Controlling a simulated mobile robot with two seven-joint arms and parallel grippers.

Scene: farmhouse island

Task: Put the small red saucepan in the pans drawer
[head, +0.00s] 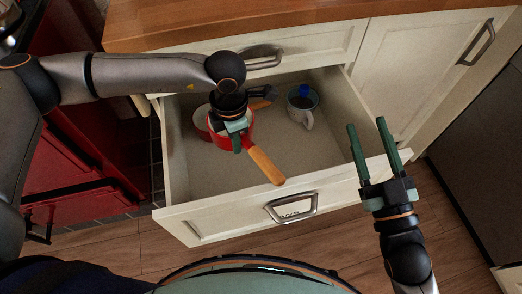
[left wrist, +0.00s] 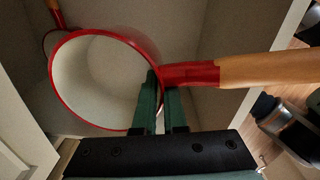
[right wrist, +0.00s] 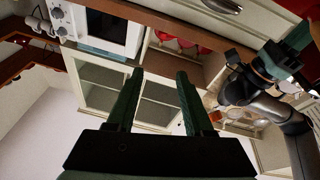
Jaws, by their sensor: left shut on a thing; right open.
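The small red saucepan (head: 216,139) has a cream inside and a wooden handle (head: 266,165) pointing down-right toward the drawer front. My left gripper (head: 236,130) is shut on it where the handle meets the rim. In the left wrist view the saucepan's pale inside (left wrist: 100,80) and red rim show, with my left fingers (left wrist: 160,80) at the red handle collar. The saucepan is within the outline of the open pans drawer (head: 215,218); I cannot tell whether it touches the bottom. My right gripper (head: 366,124) is open and empty, over the drawer's right front corner.
A mug (head: 302,105) with a blue-topped thing at it stands in the drawer's back right. Another red pan (head: 201,121), partly hidden, lies behind the saucepan at the left. The drawer floor (head: 325,140) is bare at the right. A wooden countertop (head: 200,25) overhangs behind.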

